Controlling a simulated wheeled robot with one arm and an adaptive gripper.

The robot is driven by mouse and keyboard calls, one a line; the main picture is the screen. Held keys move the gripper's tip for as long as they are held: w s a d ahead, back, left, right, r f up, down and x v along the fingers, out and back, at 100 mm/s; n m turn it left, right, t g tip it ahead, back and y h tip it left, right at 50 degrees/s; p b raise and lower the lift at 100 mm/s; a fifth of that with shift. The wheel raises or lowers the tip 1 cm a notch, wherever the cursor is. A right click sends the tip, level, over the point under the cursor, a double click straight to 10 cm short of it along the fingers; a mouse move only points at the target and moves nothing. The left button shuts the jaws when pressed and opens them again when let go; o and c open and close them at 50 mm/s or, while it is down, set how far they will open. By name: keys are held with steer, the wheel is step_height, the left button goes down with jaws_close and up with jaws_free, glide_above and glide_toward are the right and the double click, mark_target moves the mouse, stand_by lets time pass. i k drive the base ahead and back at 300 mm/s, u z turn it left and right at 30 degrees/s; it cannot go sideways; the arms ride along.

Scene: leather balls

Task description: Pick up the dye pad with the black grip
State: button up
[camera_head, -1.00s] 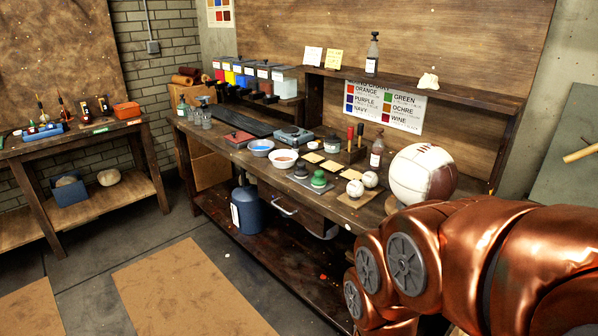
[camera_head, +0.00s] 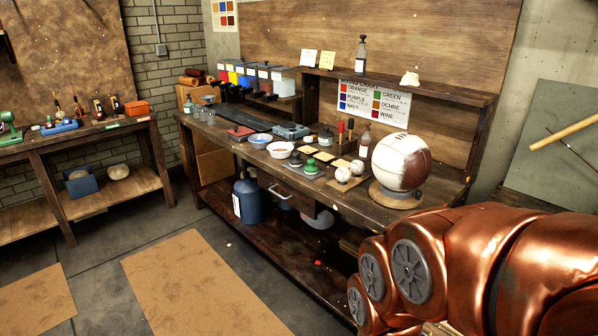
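A small dye pad with a dark, seemingly black grip (camera_head: 295,159) stands on the long workbench (camera_head: 345,205), in its middle part. Another pad with a green grip (camera_head: 311,167) stands close beside it, to the right and nearer. Both are small in the picture, so fine detail is hard to tell. My copper-coloured arm fills the lower right of the head view, in front of the bench's right end. My gripper is out of view, so whether it is open or holds anything is hidden.
Small white balls (camera_head: 343,174) and a large white and brown ball on a stand (camera_head: 401,162) are to the right. Floor with brown mats (camera_head: 195,285) is clear in front.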

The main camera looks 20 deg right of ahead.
mark_target(295, 162)
steer(key=k, duration=0.5)
steer(key=u, duration=0.7)
steer(key=i, duration=2.05)
steer(key=z, duration=2.45)
steer(key=i, duration=0.55)
steer(key=u, duration=2.2)
steer(key=i, duration=0.5)
steer(key=z, duration=0.1)
